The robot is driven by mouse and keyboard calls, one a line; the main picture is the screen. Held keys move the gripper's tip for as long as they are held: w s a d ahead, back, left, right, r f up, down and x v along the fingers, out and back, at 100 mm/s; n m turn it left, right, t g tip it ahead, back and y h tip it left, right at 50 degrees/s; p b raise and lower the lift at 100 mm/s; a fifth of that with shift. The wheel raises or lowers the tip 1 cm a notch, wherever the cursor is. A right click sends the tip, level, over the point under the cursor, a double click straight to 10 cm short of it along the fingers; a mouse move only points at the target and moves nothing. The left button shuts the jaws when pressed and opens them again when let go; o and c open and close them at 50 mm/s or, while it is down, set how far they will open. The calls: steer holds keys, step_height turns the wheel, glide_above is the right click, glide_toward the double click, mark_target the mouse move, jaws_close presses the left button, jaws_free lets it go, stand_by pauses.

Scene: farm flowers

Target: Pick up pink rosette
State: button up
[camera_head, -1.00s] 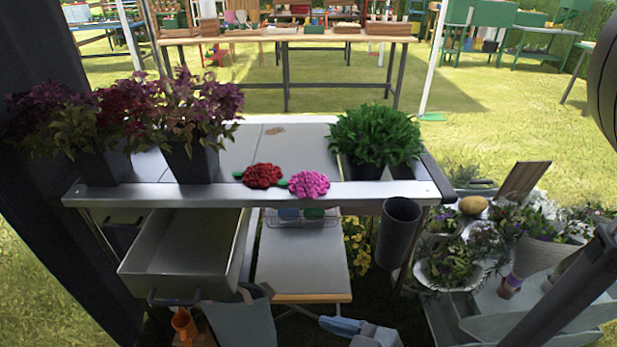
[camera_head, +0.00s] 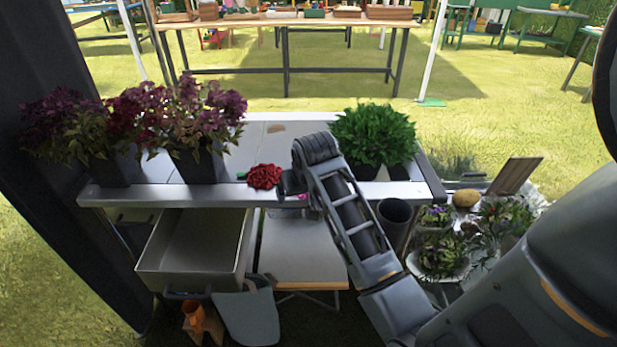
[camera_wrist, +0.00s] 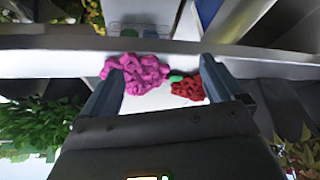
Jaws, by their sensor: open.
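The pink rosette (camera_wrist: 137,72) lies on the pale tabletop close to the bench's metal front edge. In the wrist view it sits between my gripper's fingers, nearer the left finger. My gripper (camera_wrist: 162,76) is open and empty, with its two fingers spread around the pink rosette and part of the red rosette (camera_wrist: 188,88). In the head view my gripper (camera_head: 290,186) is at the bench edge just right of the red rosette (camera_head: 264,177), and my arm hides most of the pink rosette. I cannot tell how far the fingertips are above the tabletop.
Purple flowers in dark pots (camera_head: 200,166) stand left on the bench, and a green leafy plant (camera_head: 372,135) stands right. The metal front rail (camera_head: 150,194) runs below the rosettes. An open drawer (camera_head: 195,245) juts out below left. A dark cup (camera_head: 394,217) hangs at right.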

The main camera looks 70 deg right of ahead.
steer(key=shift+m+g+y, duration=0.3)
steer(key=shift+m+g, duration=0.3)
steer(key=shift+m, duration=0.1)
steer(key=d+r, duration=0.3)
steer(key=d+r+p, duration=0.1)
steer(key=d+r, duration=0.1)
steer(key=shift+s+d, duration=0.15)
steer(key=shift+s, duration=0.2)
steer(key=shift+p+x, duration=0.5)
steer(key=shift+x, duration=3.35)
steer(key=shift+s, duration=0.2)
steer(key=shift+c, duration=0.3)
steer(key=c, duration=1)
